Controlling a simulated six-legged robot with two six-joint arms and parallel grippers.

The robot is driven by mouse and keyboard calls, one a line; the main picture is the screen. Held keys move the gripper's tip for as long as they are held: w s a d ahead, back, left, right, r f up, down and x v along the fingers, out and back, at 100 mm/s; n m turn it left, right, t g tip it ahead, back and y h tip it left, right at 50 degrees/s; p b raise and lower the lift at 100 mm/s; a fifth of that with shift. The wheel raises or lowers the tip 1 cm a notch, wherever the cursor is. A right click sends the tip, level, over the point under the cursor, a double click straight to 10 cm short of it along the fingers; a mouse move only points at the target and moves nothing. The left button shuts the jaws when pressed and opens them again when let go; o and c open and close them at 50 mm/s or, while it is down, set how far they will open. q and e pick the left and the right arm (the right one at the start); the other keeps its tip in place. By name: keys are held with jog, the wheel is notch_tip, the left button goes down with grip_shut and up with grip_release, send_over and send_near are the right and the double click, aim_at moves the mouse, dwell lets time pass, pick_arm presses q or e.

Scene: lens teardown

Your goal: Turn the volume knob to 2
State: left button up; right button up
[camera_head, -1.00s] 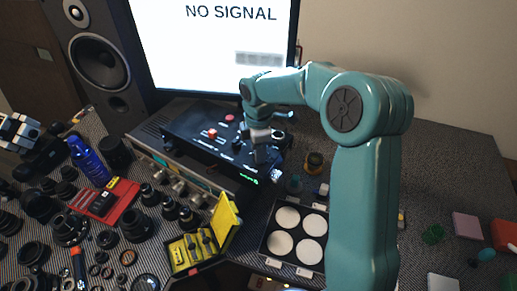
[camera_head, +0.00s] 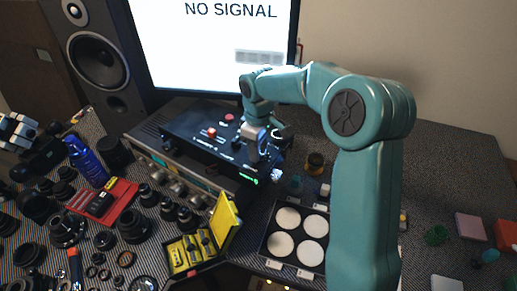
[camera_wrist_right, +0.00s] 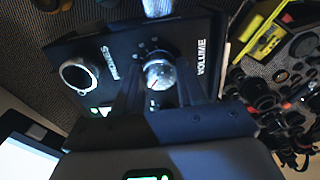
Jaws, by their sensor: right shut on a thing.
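The volume knob (camera_wrist_right: 160,74) is a shiny silver knob on the black box, beside the printed word VOLUME in the right wrist view. A small dark mark shows on its face; I cannot read which number it points to. My right gripper (camera_wrist_right: 159,88) has one finger on each side of the knob and is shut on it. In the head view my right gripper (camera_head: 259,156) reaches down onto the right end of the black box (camera_head: 185,131), and the knob is hidden there.
A round silver PHONES socket (camera_wrist_right: 78,75) sits beside the knob. The box carries a red button (camera_head: 212,133). A monitor (camera_head: 210,50) stands behind, a speaker (camera_head: 95,60) at left. Lens parts, an open yellow case (camera_head: 226,222) and a tray of white discs (camera_head: 265,242) lie in front.

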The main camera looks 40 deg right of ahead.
jog(key=shift+m, duration=1.5)
jog(key=o, duration=1.1)
jog(key=shift+c, duration=0.2)
notch_tip(320, 180, up, 16)
jog(key=shift+r, duration=0.25)
jog(key=shift+f, duration=0.1)
